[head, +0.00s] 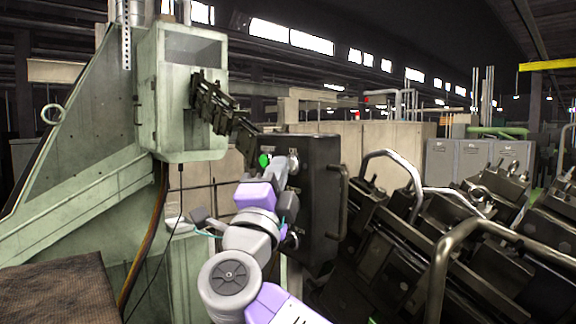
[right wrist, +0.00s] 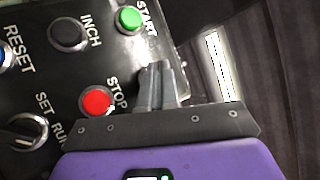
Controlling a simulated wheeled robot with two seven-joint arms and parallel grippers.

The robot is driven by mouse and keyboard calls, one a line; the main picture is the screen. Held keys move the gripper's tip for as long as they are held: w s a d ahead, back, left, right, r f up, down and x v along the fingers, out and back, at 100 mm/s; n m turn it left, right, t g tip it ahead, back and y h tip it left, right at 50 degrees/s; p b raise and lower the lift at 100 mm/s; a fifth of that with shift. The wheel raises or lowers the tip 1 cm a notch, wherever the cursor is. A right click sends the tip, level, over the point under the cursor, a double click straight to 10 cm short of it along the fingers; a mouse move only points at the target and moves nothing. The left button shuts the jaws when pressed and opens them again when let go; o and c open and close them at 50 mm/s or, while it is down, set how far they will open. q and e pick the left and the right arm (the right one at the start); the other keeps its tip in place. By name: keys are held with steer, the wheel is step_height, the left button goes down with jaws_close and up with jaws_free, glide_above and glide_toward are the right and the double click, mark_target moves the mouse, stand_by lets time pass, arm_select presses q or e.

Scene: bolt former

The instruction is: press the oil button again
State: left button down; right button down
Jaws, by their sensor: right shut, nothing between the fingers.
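The dark control box (head: 312,190) stands at the middle of the head view, and its button panel (right wrist: 60,75) fills the left of the right wrist view. No button labelled oil shows in either view. I see a green START button (right wrist: 130,20), a black INCH button (right wrist: 68,33), a red STOP button (right wrist: 97,101) and a SET/RUN selector (right wrist: 24,131). My right gripper (right wrist: 156,72) is shut and empty, its fingers over the panel edge between START and STOP. In the head view my right gripper (head: 284,164) is beside the green button. My left gripper is not in view.
A blue RESET button (right wrist: 4,55) is cut off at the panel's left. A pale green machine housing (head: 185,95) stands left of the box. Dark tooling with metal handles (head: 400,165) crowds the right. A brown textured surface (head: 60,290) lies at the lower left.

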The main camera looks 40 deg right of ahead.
steer(key=shift+a, duration=0.1)
steer(key=shift+s+a, duration=0.15)
steer(key=shift+a, duration=0.55)
steer(key=shift+s+a, duration=0.2)
steer(key=shift+a, duration=2.35)
